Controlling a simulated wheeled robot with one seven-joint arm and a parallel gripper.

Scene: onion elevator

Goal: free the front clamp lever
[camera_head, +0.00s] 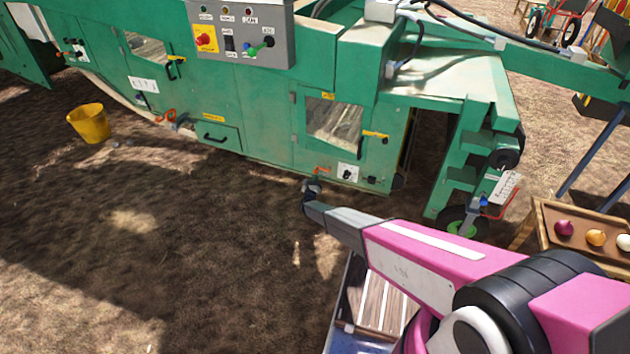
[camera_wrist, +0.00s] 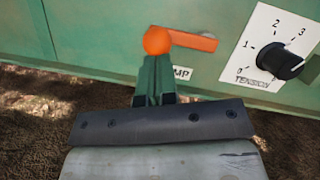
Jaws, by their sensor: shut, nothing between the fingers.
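The front clamp lever (camera_wrist: 195,41) is orange with a round hub at its left end, and its handle points right, nearly level. It sits on the green machine panel above a label of which "MP" shows. In the head view the lever (camera_head: 322,169) is a small orange piece low on the machine. My gripper (camera_wrist: 155,80) is shut and empty, its tips just below the round hub in the picture. I cannot tell whether they touch it. In the head view my gripper (camera_head: 311,186) is just below and left of the lever.
A white plate with a black tension dial (camera_wrist: 283,60) is right of the lever. A yellow-handled window door (camera_head: 333,120) is above it. Another orange lever (camera_head: 167,116) is farther left. A yellow bucket (camera_head: 90,123) stands on the soil. Open ground lies before the machine.

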